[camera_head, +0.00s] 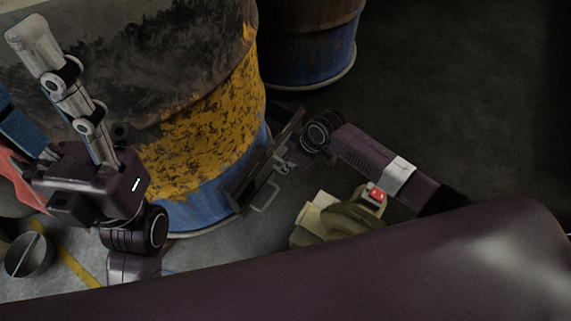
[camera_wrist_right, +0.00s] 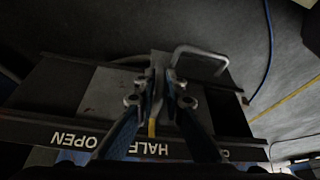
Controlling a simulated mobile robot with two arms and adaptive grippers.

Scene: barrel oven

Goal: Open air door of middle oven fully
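The middle oven is a yellow-and-blue barrel (camera_head: 205,145) left of centre in the head view. Its dark air door assembly (camera_head: 240,190) juts from the barrel's lower right side, with a thin metal handle (camera_head: 265,195). My right gripper (camera_head: 285,160) is at this assembly. In the right wrist view its fingertips (camera_wrist_right: 161,85) are close together around a narrow grey part of the air door (camera_wrist_right: 160,63), and a wire handle (camera_wrist_right: 205,55) is beside them. A yellow pointer (camera_wrist_right: 152,127) is near upside-down "HALF" and "OPEN" lettering. My left gripper (camera_head: 70,90) is raised at the left, apart from the door; its opening is unclear.
Another blue-and-brown barrel (camera_head: 310,45) stands behind. A grey bowl (camera_head: 29,256) and a red object (camera_head: 22,185) are at the far left. An olive device with a red switch (camera_head: 345,215) is below my right arm. The dark floor at the upper right is clear.

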